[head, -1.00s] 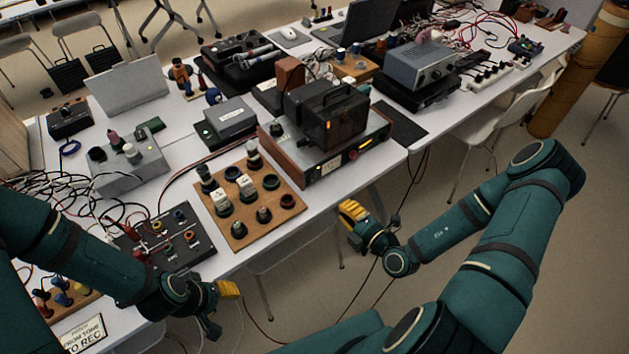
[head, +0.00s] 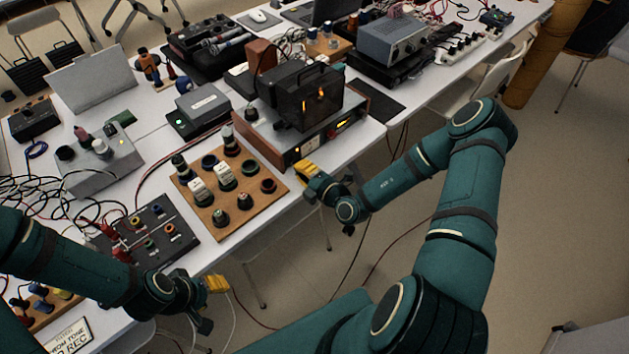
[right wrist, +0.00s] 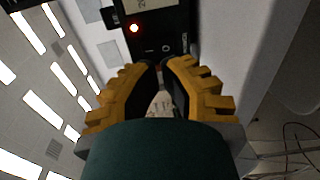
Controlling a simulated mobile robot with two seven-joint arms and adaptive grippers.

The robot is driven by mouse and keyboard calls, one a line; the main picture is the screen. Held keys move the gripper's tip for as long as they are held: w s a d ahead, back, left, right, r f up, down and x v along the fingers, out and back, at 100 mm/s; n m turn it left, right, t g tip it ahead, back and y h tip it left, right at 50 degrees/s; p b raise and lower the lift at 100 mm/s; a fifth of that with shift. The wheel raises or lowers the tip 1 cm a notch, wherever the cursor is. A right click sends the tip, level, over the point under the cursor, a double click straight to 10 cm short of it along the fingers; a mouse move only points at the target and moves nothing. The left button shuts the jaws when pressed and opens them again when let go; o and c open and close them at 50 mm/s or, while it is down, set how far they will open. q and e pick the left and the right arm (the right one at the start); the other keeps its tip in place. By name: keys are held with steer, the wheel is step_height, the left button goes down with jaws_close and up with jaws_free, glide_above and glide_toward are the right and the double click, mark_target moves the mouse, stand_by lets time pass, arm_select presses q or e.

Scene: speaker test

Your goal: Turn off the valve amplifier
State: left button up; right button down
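The valve amplifier (head: 318,146) has wooden side panels, a dark front with small lights, and a dark cage (head: 308,104) on top with orange glowing tubes inside. It stands at the table's front edge in the head view. My right gripper (head: 304,170) is just in front of the left end of its front panel. In the right wrist view the gripper's yellow fingers (right wrist: 160,68) lean together at the tips, with nothing clearly held. The dark panel (right wrist: 156,32) beyond them shows a lit orange-red lamp (right wrist: 134,28). My left gripper (head: 213,295) is at the table's front edge; its opening is unclear.
A wooden board with knobs (head: 235,218) lies left of the amplifier, and a black patch box (head: 160,258) lies farther left. A grey box with a green light (head: 198,103) stands behind. Loose cables crowd the left. The floor before the table is open.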

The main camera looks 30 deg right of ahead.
mark_target(290, 162)
steer(key=shift+x, duration=1.75)
steer(key=shift+b, duration=0.35)
